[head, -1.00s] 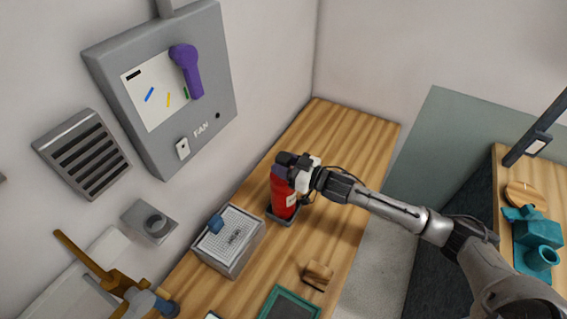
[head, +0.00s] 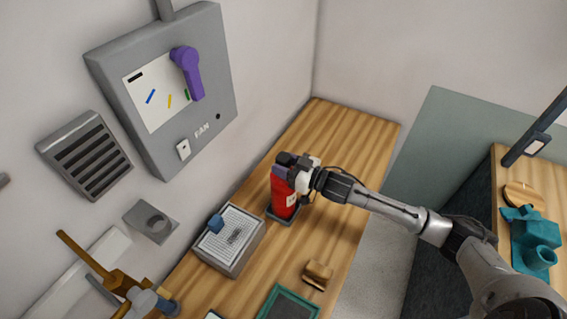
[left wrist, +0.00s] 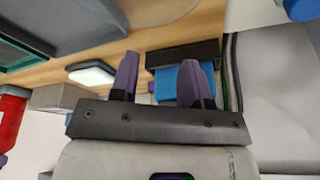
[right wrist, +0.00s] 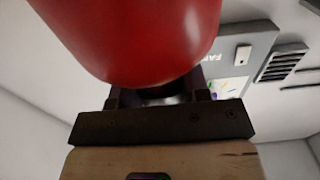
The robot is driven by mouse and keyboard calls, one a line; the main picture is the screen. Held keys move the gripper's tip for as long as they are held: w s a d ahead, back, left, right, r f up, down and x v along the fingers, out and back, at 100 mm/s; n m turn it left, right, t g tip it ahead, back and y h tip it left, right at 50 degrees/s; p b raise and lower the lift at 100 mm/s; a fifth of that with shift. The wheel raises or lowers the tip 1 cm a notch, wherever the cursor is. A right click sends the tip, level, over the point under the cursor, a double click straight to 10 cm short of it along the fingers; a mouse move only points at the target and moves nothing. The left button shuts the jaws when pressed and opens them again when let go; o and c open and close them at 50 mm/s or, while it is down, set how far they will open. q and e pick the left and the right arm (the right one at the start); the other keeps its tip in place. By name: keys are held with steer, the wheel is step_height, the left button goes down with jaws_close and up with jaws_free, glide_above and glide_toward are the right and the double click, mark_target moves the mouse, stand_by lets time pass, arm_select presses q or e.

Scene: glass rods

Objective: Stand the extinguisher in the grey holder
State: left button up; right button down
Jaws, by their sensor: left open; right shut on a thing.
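The red extinguisher (head: 283,197) stands upright at the grey holder (head: 284,219), a dark grey square tray on the wooden counter. Its base appears to be within the holder's rim, though the exact seating is hard to tell. My right gripper (head: 292,170) is shut on the extinguisher near its top, coming from the right. In the right wrist view the red body (right wrist: 140,35) fills the top, close to the jaws. My left gripper (left wrist: 158,80) is open and empty, with its two purple fingers apart. Part of the extinguisher also shows at the left edge of the left wrist view (left wrist: 10,125).
A grey box with a mesh top (head: 230,240) and a small blue block (head: 216,223) stands just left of the holder. A wooden block (head: 317,274) and a green-framed panel (head: 290,304) lie nearer. The counter (head: 335,130) behind is clear.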

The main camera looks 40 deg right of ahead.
arm_select(q)
steer(key=shift+d+f, duration=0.1)
steer(key=shift+d, duration=0.05)
arm_select(e)
steer(key=shift+f, duration=0.1)
stand_by(0.5)
arm_select(q)
steer(key=shift+f+b, duration=0.15)
steer(key=shift+b, duration=0.15)
arm_select(e)
steer(key=shift+f, duration=0.35)
steer(key=c, duration=0.9)
jaws_free()
steer(key=shift+w, duration=0.1)
steer(key=shift+f, duration=0.25)
arm_select(q)
step_height(320, 180, up, 6)
steer(key=p, duration=0.5)
steer(key=shift+f+p, duration=0.2)
steer(key=shift+p, duration=0.1)
arm_select(e)
steer(key=v, duration=1.1)
steer(key=shift+r, duration=0.15)
